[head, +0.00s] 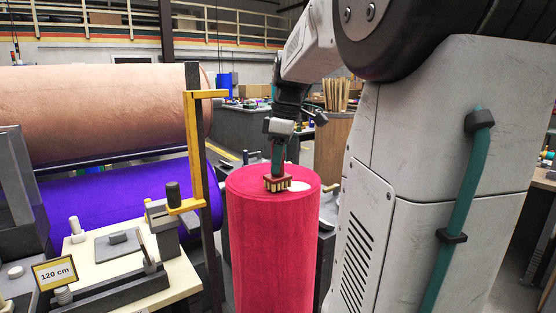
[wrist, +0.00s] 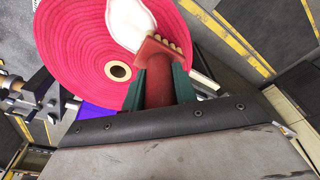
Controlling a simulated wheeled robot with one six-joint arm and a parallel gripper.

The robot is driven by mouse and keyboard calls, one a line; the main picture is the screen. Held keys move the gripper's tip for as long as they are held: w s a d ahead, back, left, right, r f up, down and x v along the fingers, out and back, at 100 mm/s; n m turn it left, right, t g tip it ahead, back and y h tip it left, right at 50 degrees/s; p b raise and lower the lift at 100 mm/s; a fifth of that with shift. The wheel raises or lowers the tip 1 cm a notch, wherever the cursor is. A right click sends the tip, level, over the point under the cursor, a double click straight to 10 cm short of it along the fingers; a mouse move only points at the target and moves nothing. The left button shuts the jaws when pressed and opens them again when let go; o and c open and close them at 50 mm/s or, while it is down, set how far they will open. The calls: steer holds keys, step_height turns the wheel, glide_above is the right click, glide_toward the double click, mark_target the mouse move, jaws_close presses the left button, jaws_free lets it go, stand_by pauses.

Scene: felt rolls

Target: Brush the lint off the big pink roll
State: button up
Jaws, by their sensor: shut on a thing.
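The big pink roll (head: 268,240) stands upright in the middle of the head view. Its wound top face with a round core hole fills the upper left of the wrist view (wrist: 72,45). A pale lint patch (wrist: 128,22) lies on that top face near the edge, and part of it shows in the head view (head: 299,171). My gripper (head: 277,160) is shut on a reddish-brown brush (head: 279,182) with pale bristles. The brush (wrist: 158,62) is over the top face beside the lint, partly covering it. I cannot tell whether the bristles touch the roll.
A measuring stand with a yellow arm (head: 196,150) and a bench with a "120 cm" sign (head: 55,273) stand to the left. Behind them lie a peach roll (head: 100,110) and a purple roll (head: 95,195). A bin of sticks (head: 333,140) stands behind right.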

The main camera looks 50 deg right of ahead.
steer(key=shift+f, duration=0.45)
steer(key=shift+d, duration=0.1)
steer(key=shift+s+d+r, duration=0.1)
steer(key=shift+s+d, duration=0.15)
steer(key=shift+d, duration=0.65)
steer(key=shift+s+d, duration=0.2)
steer(key=shift+d, duration=0.7)
steer(key=shift+d, duration=0.1)
steer(key=shift+s+d, duration=0.25)
steer(key=shift+d, duration=0.7)
steer(key=shift+s+d, duration=0.2)
steer(key=shift+d, duration=0.7)
steer(key=shift+a, duration=0.15)
steer(key=shift+w+a+f, duration=0.15)
steer(key=shift+w+a, duration=0.1)
steer(key=shift+a, duration=0.65)
steer(key=shift+w+a+f, duration=0.1)
steer(key=shift+w+a, duration=0.1)
steer(key=shift+a, duration=0.65)
